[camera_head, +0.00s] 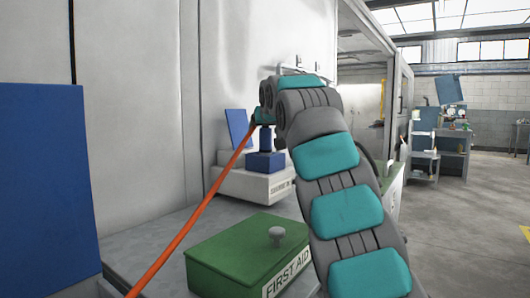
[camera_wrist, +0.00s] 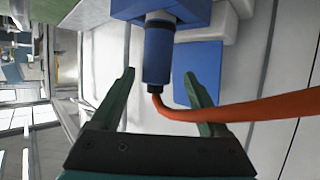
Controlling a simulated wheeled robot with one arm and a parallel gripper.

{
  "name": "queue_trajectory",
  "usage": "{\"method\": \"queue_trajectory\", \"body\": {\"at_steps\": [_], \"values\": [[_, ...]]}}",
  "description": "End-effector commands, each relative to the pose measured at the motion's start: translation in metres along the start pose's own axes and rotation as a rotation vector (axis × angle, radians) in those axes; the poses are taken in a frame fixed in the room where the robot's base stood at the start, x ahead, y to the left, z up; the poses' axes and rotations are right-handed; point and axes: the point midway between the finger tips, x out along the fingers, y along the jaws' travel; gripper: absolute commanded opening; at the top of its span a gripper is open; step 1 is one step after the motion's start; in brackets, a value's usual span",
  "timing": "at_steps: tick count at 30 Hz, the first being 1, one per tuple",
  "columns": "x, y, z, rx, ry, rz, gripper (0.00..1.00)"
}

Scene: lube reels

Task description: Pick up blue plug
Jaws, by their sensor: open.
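The blue plug (camera_wrist: 158,55) is a cylinder with a black end, from which an orange cable (camera_wrist: 240,111) leaves. Its other end meets a blue block (camera_wrist: 185,12). In the head view the plug (camera_head: 266,139) stands upright on the blue block (camera_head: 265,162), on a white box. My gripper (camera_wrist: 160,75) is open in the wrist view, with its two green fingers apart on either side of the plug's cable end. The fingers do not visibly touch it. In the head view the gripper (camera_head: 263,117) is small and partly hidden at the plug's top.
The white box (camera_head: 250,186) stands on a grey surface against a pale wall. A green first aid box (camera_head: 235,252) with a knob sits in front. A large blue panel (camera_head: 45,190) is at left. The orange cable runs down to the lower left. Open floor lies at right.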

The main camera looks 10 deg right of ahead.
Motion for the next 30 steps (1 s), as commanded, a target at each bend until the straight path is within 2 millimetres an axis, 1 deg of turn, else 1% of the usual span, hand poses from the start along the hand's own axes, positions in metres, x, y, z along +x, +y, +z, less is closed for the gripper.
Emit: {"method": "queue_trajectory", "body": {"at_steps": [5,8,11,15,18,24,25,30], "values": [[0.009,0.001,0.001,0.0,0.001,0.0,0.79],[0.019,0.003,0.004,0.0,-0.001,0.0,0.79],[0.035,0.006,0.009,0.0,-0.003,0.001,0.79],[0.049,0.005,0.006,0.001,0.0,0.0,0.79],[0.054,0.005,0.006,0.001,0.002,0.0,0.79],[0.056,0.005,0.008,0.001,0.002,0.0,0.79],[0.056,0.005,0.008,0.001,0.002,0.0,0.77],[0.056,0.005,0.008,0.001,0.001,0.0,0.58]]}}
